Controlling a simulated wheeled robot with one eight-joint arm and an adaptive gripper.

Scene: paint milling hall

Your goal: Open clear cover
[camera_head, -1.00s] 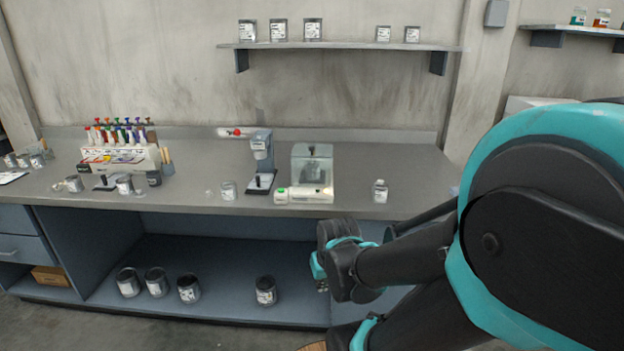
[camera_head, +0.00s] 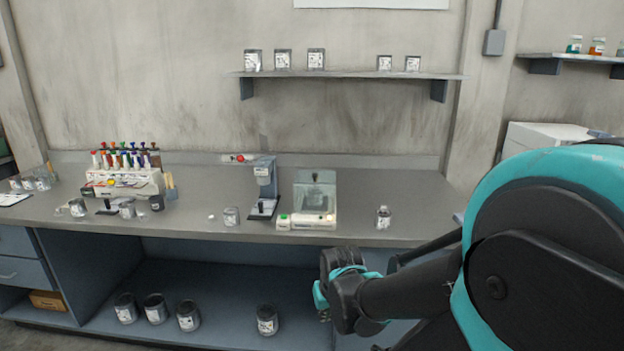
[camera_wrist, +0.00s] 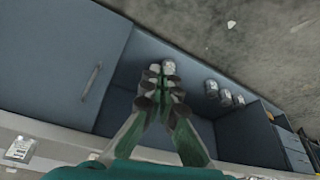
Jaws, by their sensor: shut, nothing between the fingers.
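The clear cover (camera_head: 314,192) is a see-through box-like lid with a dark knob on top. It sits on a pale bench device (camera_head: 306,222) with a green button at its front left, on the grey worktop. The cover looks down over the device. My gripper (camera_wrist: 160,75) shows in the wrist view with its fingertips together and nothing between them.
A dispenser stand (camera_head: 264,188) is just left of the device, and a small bottle (camera_head: 383,218) stands to its right. A glass jar (camera_head: 231,216) is further left. Cans (camera_head: 188,316) stand on the lower shelf. The worktop (camera_head: 415,190) is mostly clear at the right.

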